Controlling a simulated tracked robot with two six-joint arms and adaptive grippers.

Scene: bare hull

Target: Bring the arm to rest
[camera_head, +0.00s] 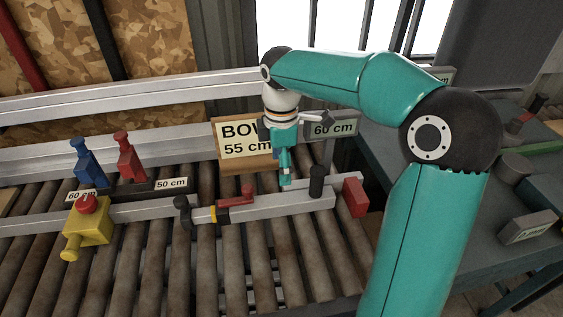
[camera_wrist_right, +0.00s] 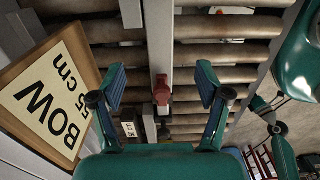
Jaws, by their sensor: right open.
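My right arm is teal with dark joints and comes in from the right in the head view, bent over at the elbow. My right gripper (camera_head: 286,178) points down over the grey rail (camera_head: 275,205) on the rollers. In the right wrist view my right gripper (camera_wrist_right: 161,85) is open, its two blue-grey fingertips wide apart. Between them, farther off, a red part (camera_wrist_right: 161,90) on the rail (camera_wrist_right: 159,45) shows; the fingers hold nothing. How high the fingertips are above the rail is hard to tell. My left gripper is in neither view.
A "BOW 55 cm" sign (camera_head: 243,144) stands close behind the gripper. Dark rollers (camera_head: 130,260) fill the front. A yellow box with a red button (camera_head: 88,226), a blue clamp (camera_head: 88,165) and a red clamp (camera_head: 129,158) stand left. A bench (camera_head: 480,235) is at right.

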